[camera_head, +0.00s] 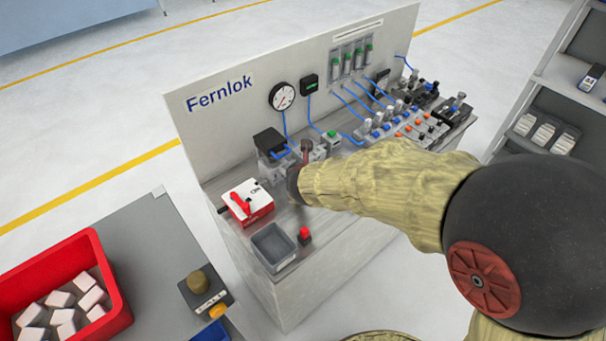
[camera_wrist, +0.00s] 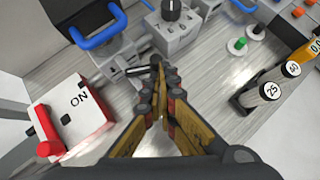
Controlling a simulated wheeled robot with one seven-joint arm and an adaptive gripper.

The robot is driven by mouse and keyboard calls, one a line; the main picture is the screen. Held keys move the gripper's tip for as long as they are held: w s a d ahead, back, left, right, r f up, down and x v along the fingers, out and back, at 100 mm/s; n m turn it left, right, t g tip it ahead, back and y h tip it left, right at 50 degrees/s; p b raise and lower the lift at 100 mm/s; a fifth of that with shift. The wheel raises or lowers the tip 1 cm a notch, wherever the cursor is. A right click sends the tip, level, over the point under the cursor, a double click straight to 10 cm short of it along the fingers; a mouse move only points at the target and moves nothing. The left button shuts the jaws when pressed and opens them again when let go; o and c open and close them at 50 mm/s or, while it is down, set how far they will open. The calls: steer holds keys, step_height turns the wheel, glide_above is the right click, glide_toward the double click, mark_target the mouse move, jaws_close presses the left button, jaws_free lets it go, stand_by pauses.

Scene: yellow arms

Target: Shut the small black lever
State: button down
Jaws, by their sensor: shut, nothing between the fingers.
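A small black lever (camera_wrist: 136,71) shows in the wrist view as a short dark bar beside a grey metal fitting (camera_wrist: 114,52). It lies just left of my gripper's tips, and its right end is close to them. I cannot tell whether they touch. My gripper (camera_wrist: 164,76) is shut and empty, its fingers together over the bench top. In the head view my gripper is mostly hidden behind my own wrist, in front of the fittings on the bench, and I cannot make out the black lever there.
A white and red switch box (camera_head: 249,202) marked ON, with a red handle, stands left of my gripper. A grey bin (camera_head: 273,246) and a red button (camera_head: 304,235) sit at the front. A grey knob block (camera_wrist: 174,28) is beyond the fingertips. Valves and blue hoses fill the right.

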steer(key=shift+a, duration=0.15)
steer(key=shift+w+a, duration=0.2)
steer(key=shift+a, duration=0.45)
